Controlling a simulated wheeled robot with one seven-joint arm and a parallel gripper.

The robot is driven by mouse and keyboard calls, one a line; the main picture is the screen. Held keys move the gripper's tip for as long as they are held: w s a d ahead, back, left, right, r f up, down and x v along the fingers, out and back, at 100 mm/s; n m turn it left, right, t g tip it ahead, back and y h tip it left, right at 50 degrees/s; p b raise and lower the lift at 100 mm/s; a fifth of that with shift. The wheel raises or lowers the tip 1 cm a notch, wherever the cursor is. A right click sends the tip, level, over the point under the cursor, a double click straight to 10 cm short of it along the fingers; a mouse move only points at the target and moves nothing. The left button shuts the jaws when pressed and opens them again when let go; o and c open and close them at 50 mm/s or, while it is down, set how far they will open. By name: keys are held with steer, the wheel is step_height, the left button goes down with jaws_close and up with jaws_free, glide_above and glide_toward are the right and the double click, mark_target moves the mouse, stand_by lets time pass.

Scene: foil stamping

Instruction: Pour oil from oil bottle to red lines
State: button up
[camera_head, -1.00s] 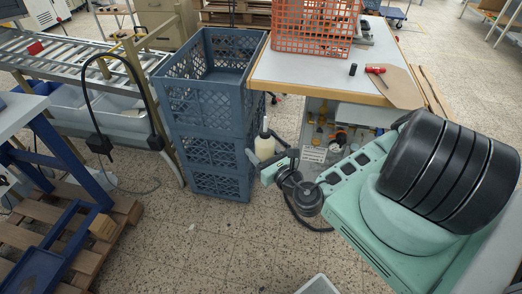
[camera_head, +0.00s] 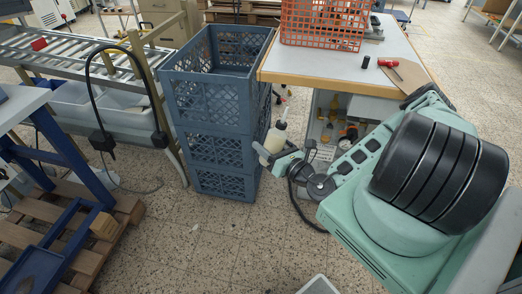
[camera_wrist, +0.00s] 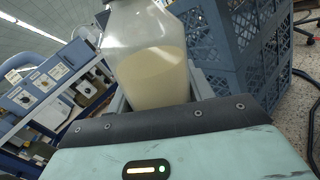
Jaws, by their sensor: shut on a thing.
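The oil bottle (camera_head: 275,138) is a translucent bottle with a narrow nozzle and pale yellow liquid. In the head view it is held at the end of my arm, in front of the blue crates and slightly tilted. In the wrist view the bottle (camera_wrist: 150,62) fills the top middle, with the liquid in its lower part. My gripper (camera_head: 268,158) is shut on the bottle. The wrist view shows the grey fingers on both sides of it (camera_wrist: 155,98). I see no red lines in these frames.
A stack of blue crates (camera_head: 212,110) stands behind my gripper. To its right is a white-topped table (camera_head: 335,68) with an orange crate (camera_head: 322,24), a red-handled tool (camera_head: 388,63) and a small black cylinder (camera_head: 366,62). A roller conveyor (camera_head: 75,48) is at left.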

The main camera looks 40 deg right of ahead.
steer(key=s+d+f+m+y+b, duration=0.5)
steer(key=d+f+m+y+b, duration=0.1)
steer(key=d+f+b, duration=0.3)
steer(key=d+m+b, duration=0.1)
steer(key=b, duration=0.1)
steer(key=shift+s+g+y+b, duration=0.2)
steer(key=shift+g+y+b, duration=0.1)
steer(key=shift+g+b, duration=0.1)
steer(key=shift+p, duration=0.4)
steer(key=w+d+r+m+p, duration=0.1)
steer(key=w+d+r, duration=0.1)
steer(key=d, duration=0.4)
steer(key=w+d+r+m+p, duration=0.2)
steer(key=w+d+r, duration=0.1)
steer(key=d, duration=0.3)
steer(key=shift+w+d, duration=0.15)
steer(key=shift+d, duration=0.05)
stand_by(0.5)
stand_by(0.4)
